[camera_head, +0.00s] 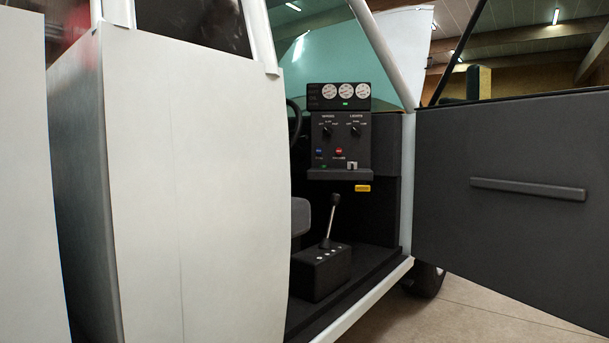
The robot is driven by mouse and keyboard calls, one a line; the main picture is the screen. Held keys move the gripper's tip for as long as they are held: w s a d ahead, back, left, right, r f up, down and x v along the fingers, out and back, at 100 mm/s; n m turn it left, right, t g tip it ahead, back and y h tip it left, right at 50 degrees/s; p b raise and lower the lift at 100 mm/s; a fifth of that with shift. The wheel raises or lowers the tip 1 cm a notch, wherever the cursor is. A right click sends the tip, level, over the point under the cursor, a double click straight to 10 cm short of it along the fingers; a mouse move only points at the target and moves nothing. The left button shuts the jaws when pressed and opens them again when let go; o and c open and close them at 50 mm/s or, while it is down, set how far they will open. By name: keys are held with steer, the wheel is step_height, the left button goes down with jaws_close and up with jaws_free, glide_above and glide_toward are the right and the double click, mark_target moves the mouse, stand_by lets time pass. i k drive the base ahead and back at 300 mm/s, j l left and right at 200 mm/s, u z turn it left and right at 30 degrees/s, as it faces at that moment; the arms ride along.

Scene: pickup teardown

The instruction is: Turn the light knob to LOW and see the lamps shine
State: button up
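The dark control panel (341,164) is inside the cab, seen through the open door. It carries two black knobs side by side. The right knob (355,131) sits under a label that seems to read LIGHTS, with small position marks around it. The marks are too small to read, so I cannot tell its setting. The left knob (327,131) sits under another small label. The vehicle's outside lamps are not in view. My gripper is not in view.
The open dark door (515,190) with its grab bar (528,189) fills the right. The pale body side (215,190) blocks the left. Below the panel are a yellow part (363,188) and a lever (332,218) on a black box (320,273). Gauges (346,91) sit above.

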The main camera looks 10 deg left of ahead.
mark_target(356, 131)
steer(key=i+z, duration=0.15)
steer(key=i, duration=0.25)
steer(key=i+j+z, duration=0.1)
steer(key=i, duration=0.3)
steer(key=i+j+z, duration=0.15)
steer(key=i, duration=0.25)
